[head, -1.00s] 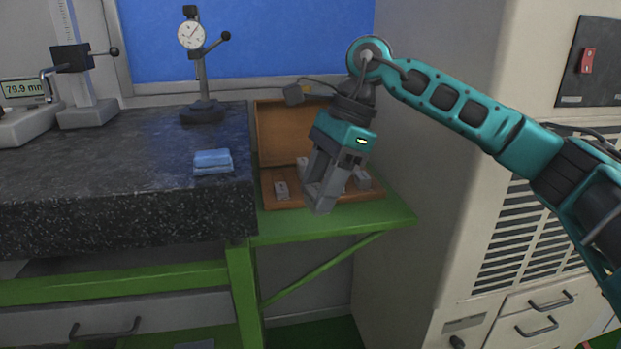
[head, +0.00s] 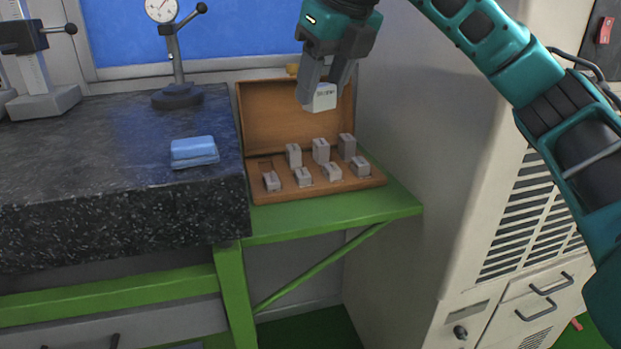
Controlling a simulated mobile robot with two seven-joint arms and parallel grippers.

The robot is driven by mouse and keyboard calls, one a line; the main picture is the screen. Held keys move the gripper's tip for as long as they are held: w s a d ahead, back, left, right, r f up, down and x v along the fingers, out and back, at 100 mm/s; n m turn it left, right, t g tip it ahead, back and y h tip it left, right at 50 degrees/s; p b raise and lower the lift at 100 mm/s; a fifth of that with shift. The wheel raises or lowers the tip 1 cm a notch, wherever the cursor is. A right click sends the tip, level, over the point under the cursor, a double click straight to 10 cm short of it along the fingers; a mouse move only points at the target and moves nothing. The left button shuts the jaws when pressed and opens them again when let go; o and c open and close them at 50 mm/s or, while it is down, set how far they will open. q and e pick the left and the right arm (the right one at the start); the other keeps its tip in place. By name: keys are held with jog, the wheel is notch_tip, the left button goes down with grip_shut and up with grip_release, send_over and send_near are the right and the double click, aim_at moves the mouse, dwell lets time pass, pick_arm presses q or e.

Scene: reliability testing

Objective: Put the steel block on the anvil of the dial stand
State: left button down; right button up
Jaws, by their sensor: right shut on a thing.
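My right gripper (head: 323,98) is shut on a pale steel block (head: 322,97) with small dark marking on its face. It holds the block in the air in front of the open lid of a wooden case. The dial stand (head: 174,58) stands on the granite plate at the upper left, its white dial (head: 161,9) cut by the top edge. Its round dark base, the anvil (head: 177,97), looks bare on top. My left gripper is not in view.
The wooden case (head: 262,195) holds several grey blocks on a green shelf (head: 385,210). A height gauge (head: 40,75) stands far left. A beige cabinet (head: 440,150) bounds the right.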

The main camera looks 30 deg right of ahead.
notch_tip(320, 180, down, 19)
jog(key=b, duration=0.2)
jog(key=shift+r+b, duration=0.1)
jog(key=shift+b, duration=0.25)
jog(key=shift+f+b, duration=0.3)
jog(key=o, duration=1.3)
jog(key=shift+r, duration=0.1)
